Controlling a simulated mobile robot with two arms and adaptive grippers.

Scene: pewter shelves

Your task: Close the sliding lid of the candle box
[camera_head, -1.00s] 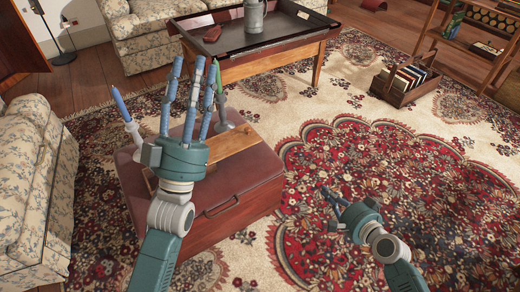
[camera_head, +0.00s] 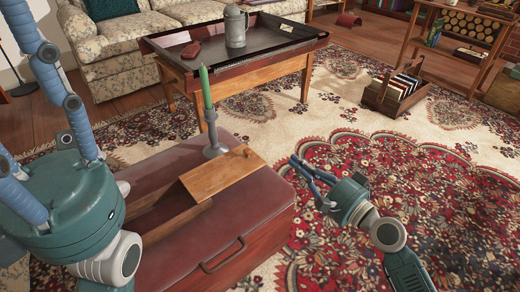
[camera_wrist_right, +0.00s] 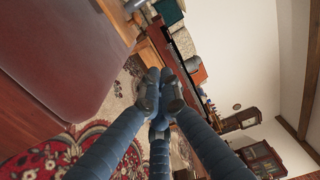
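The wooden candle box sits on the dark red padded top of a chest in the head view. Its lid (camera_head: 222,172) is slid partly off toward the right, leaving an open dark compartment (camera_head: 172,214) at the near left end. My left gripper (camera_head: 48,80) is large at the left edge, above and left of the box, with fingers spread and nothing between them; some fingertips are cut off. My right gripper (camera_head: 309,172) is right of the chest, over the rug, apart from the box. In the right wrist view its fingers (camera_wrist_right: 160,92) meet, with nothing held.
A green candle in a grey holder (camera_head: 214,140) stands just behind the lid. The chest (camera_head: 262,205) has a front handle. Behind is a low table (camera_head: 290,42) with a grey tankard (camera_head: 236,28). A crate (camera_head: 395,92) stands on the rug. Open rug lies right of the chest.

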